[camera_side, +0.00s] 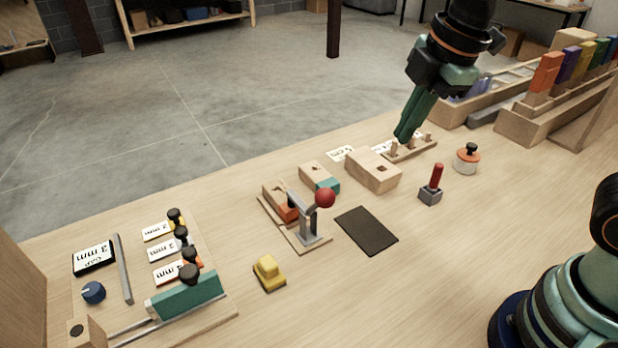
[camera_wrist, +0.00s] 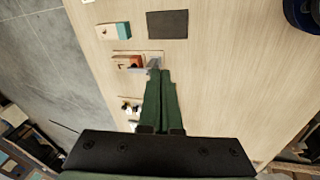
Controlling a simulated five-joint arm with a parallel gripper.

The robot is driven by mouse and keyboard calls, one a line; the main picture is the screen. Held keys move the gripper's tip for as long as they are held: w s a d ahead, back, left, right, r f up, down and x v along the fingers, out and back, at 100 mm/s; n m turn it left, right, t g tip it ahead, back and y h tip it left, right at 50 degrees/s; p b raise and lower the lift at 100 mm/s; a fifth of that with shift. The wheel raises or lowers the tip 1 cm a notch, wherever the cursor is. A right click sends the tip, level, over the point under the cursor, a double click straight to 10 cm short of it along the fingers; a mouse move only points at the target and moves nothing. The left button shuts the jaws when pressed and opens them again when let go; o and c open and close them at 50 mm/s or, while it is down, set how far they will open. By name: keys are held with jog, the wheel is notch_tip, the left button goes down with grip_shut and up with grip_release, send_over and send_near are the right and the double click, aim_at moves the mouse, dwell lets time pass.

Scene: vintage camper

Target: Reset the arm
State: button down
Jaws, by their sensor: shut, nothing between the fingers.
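My gripper (camera_side: 404,136) points down at the back right of the table in the side view. Its green fingers are together with nothing between them. Its tips appear close to a small wooden peg board (camera_side: 412,150); I cannot tell whether they touch it. In the wrist view my gripper (camera_wrist: 161,72) shows as two green fingers side by side, with the lever fixture (camera_wrist: 150,58) beyond the tips.
A wooden block (camera_side: 373,172), a red-handled piece (camera_side: 436,180), an orange-topped knob (camera_side: 467,157) and a red-balled lever fixture (camera_side: 310,215) stand nearby. Racks of coloured blocks (camera_side: 548,75) stand at right. A dark mat (camera_side: 366,231) lies flat.

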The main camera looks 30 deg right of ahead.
jog(key=s+d+m+t, duration=0.2)
jog(key=d+m, duration=0.6)
jog(key=m, duration=0.8)
jog(key=shift+s+d+f+t+h, duration=0.15)
jog(key=shift+d+f+t+h, duration=0.15)
jog(key=shift+f+h, duration=0.1)
